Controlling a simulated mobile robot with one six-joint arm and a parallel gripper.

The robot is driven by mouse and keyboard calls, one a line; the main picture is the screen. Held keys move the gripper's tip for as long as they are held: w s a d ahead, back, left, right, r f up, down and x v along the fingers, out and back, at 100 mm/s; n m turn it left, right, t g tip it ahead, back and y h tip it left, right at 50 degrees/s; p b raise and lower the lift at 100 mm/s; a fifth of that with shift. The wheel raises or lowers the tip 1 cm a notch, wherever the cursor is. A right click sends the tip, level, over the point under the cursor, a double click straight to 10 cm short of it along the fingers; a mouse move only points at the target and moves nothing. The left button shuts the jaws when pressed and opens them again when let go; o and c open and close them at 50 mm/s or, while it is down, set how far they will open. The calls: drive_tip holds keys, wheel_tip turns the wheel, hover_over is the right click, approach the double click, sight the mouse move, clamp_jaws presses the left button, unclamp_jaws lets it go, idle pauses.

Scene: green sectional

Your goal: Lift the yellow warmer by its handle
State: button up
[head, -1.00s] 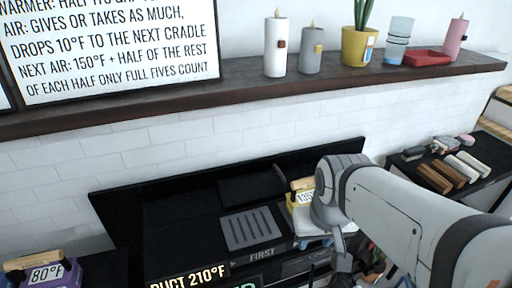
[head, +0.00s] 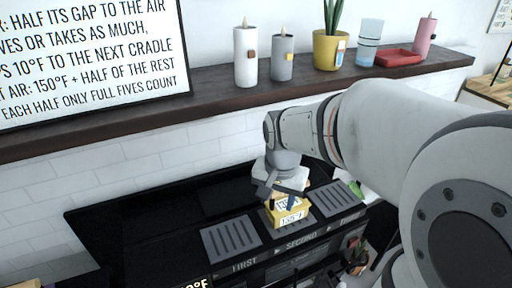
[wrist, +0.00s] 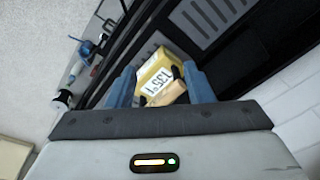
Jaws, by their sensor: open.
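The yellow warmer (head: 290,217) has a white label that seems to read 135°F and sits on the black unit at the position marked SECOND. My gripper (head: 284,192) is right above it in the head view and covers part of its top. In the wrist view the warmer (wrist: 158,72) lies between and just beyond the blue fingers of my open gripper (wrist: 161,88). Its tan handle (wrist: 168,94) shows between the fingers, with a gap at the sides. I cannot tell whether a finger touches it.
Empty slotted cradles stand at FIRST (head: 231,240) and THIRD (head: 335,199), on either side of the warmer. Behind is a white brick wall with a dark shelf (head: 200,108) holding candles, a yellow plant pot (head: 328,50) and a red tray (head: 397,58).

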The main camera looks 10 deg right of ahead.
drive_tip(key=w+d+m+p, duration=0.1)
drive_tip(key=w+d+m, duration=0.1)
drive_tip(key=w, duration=0.1)
drive_tip(key=w+d+f+m+g+p, duration=0.1)
drive_tip(key=w+d+m, duration=0.1)
drive_tip(key=w+m, duration=0.1)
drive_tip(key=w+d+m+p, duration=0.1)
drive_tip(key=w+d+m, duration=0.1)
drive_tip(key=w+m, duration=0.1)
drive_tip(key=shift+w+f, duration=0.3)
drive_tip(key=shift+w, duration=0.1)
drive_tip(key=shift+w+d+f+m+p, duration=0.1)
drive_tip(key=shift+w+f+m+p, duration=0.2)
drive_tip(key=shift+m, duration=0.2)
drive_tip(key=f, duration=0.2)
drive_tip(key=f+p, duration=0.1)
drive_tip(key=f, duration=0.2)
drive_tip(key=d+f, duration=0.1)
drive_tip(key=f, duration=0.1)
drive_tip(key=shift+s+f, duration=0.15)
drive_tip(key=shift+f, duration=0.2)
clamp_jaws()
drive_tip(key=shift+r, duration=0.1)
